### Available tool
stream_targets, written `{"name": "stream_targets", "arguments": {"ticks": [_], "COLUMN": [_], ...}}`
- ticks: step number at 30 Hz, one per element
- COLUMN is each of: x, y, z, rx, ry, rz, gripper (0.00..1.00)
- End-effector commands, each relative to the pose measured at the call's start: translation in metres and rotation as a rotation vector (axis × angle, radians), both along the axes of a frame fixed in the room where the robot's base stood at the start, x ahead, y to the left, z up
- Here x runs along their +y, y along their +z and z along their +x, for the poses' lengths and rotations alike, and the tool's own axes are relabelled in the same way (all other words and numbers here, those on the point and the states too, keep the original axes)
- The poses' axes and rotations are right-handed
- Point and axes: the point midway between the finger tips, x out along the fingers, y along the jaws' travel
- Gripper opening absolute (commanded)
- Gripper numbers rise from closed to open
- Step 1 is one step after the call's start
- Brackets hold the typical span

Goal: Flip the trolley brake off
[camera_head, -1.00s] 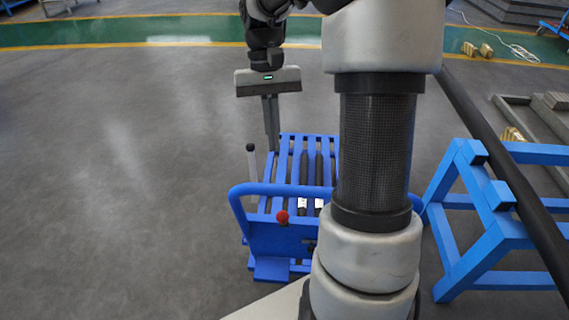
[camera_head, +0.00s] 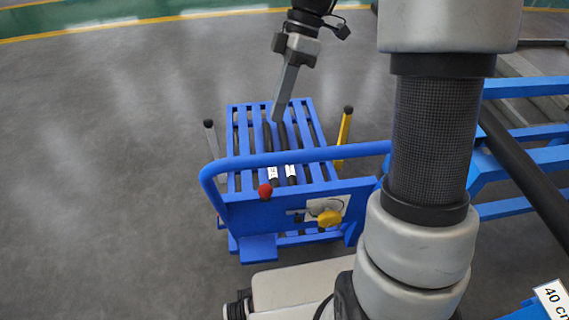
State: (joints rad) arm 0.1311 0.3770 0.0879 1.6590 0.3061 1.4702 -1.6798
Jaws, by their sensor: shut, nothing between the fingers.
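The blue trolley (camera_head: 270,157) with a slatted deck and a push bar stands in front of me. A grey lever with a black knob (camera_head: 212,145) rises at its left side, and a yellow lever with a black knob (camera_head: 344,127) at its right side. A red knob (camera_head: 265,191) and a yellow knob (camera_head: 329,218) sit on its near panel. I cannot tell which control is the brake. My gripper (camera_head: 278,119) is shut and empty, pointing down in front of the far part of the deck, between the levers. Contact with the deck cannot be told.
Dark rods with white labels (camera_head: 291,171) lie along the deck. A blue frame (camera_head: 525,133) stands at the right, partly behind my arm. The grey floor (camera_head: 90,190) left of the trolley is clear.

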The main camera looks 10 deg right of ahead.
Motion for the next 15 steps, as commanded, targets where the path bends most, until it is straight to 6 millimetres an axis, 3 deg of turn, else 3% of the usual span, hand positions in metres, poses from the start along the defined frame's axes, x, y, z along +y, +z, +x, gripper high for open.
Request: {"name": "stream_targets", "arguments": {"ticks": [15], "x": [0.0041], "y": [-0.0085], "z": [-0.0029], "rx": [-0.005], "ry": [0.017], "rz": [0.008], "gripper": [0.00]}}
